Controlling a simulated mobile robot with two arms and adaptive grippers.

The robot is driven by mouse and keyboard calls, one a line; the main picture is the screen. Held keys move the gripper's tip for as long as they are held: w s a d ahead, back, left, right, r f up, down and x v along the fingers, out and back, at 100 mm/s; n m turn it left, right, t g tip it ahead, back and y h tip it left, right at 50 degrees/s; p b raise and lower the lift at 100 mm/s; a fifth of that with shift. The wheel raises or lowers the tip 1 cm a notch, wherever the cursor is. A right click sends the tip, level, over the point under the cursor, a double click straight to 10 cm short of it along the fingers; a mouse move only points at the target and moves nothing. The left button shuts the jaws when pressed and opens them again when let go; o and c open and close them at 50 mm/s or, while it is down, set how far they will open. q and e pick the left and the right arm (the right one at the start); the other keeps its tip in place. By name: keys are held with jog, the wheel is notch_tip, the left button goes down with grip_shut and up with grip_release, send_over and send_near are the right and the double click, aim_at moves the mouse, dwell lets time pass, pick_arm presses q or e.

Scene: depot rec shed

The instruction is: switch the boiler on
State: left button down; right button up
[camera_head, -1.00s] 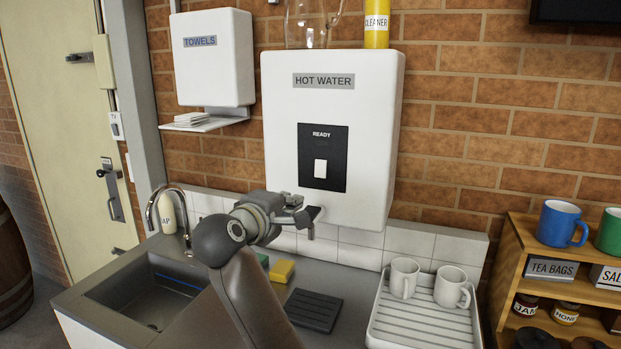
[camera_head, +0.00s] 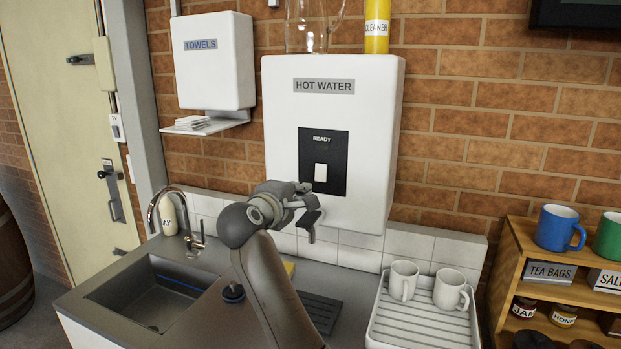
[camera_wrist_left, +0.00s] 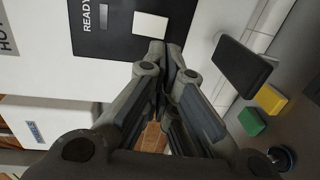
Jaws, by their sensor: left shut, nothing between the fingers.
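The boiler (camera_head: 360,112) is a white wall box labelled HOT WATER. Its black panel (camera_head: 310,153) carries the word READY and a white rocker switch (camera_head: 320,173). No lit lamp shows on the panel. My left gripper (camera_head: 305,189) is shut and empty, just below the switch in the head view. In the left wrist view, its closed fingertips (camera_wrist_left: 172,50) are close to one edge of the white switch (camera_wrist_left: 150,25); whether they touch it I cannot tell. Which way the switch is set is not clear. My right gripper is not in view.
A dark tap part (camera_wrist_left: 240,65) juts out beside my fingers. Below are a sink (camera_head: 160,290) with a faucet, and a draining tray (camera_head: 420,325) with two white mugs (camera_head: 403,280). A glass jug (camera_head: 306,28) and yellow cleaner (camera_head: 376,25) stand on the boiler. A shelf (camera_head: 510,255) stands right.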

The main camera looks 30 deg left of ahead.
aim_at(315, 180)
pick_arm(q)
jog(key=p+x, duration=0.2)
jog(key=x, duration=0.6)
jog(key=shift+a, duration=0.1)
jog(key=shift+w, duration=0.1)
jog(key=shift+w+f+b, duration=0.15)
jog(key=shift+f+b, duration=0.2)
jog(key=shift+b, duration=0.1)
jog(key=shift+r, duration=0.25)
jog(key=shift+w+t, duration=0.1)
jog(key=shift+t, duration=0.2)
jog(key=shift+f, duration=0.1)
